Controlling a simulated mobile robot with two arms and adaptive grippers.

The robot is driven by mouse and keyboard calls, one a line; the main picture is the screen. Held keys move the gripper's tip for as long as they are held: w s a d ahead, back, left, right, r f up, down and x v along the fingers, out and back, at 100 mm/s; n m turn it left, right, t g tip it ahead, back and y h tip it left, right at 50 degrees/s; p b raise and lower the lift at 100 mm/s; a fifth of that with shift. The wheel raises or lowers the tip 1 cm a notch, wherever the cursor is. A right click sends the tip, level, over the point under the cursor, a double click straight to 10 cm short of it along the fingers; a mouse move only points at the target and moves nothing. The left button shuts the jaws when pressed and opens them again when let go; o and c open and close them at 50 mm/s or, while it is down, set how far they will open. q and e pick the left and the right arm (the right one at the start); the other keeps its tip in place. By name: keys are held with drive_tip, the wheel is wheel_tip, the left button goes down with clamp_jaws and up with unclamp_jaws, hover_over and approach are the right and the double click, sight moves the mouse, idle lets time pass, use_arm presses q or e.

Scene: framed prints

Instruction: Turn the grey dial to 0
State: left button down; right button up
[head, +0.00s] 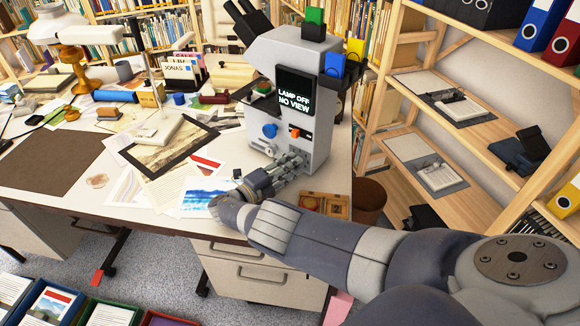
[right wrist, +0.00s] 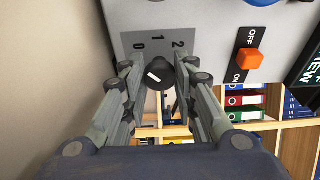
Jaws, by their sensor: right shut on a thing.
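The grey dial (right wrist: 157,74) is a dark round knob with a white mark, below a grey scale plate (right wrist: 158,42) numbered 0, 1 and 2. The mark lies slanted, nearly crosswise; I cannot tell which number it stands for. My right gripper (head: 292,161) is at the lower front of a light grey microscope-like device (head: 306,55) and hides the dial in the head view. In the right wrist view, its fingers are on both sides of the dial and shut on it. My left gripper is not in view.
The device has an orange OFF/ON switch (right wrist: 250,59), a blue knob (head: 269,131) and a screen (head: 295,92) reading "LAMP OFF NO VIEW". A wooden box (head: 325,205) stands near my right gripper. Prints lie on the white desk (head: 120,205); shelves (head: 430,75) stand right.

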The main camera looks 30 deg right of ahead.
drive_tip(key=o, duration=1)
drive_tip(key=shift+d, duration=0.15)
drive_tip(key=shift+o, duration=0.2)
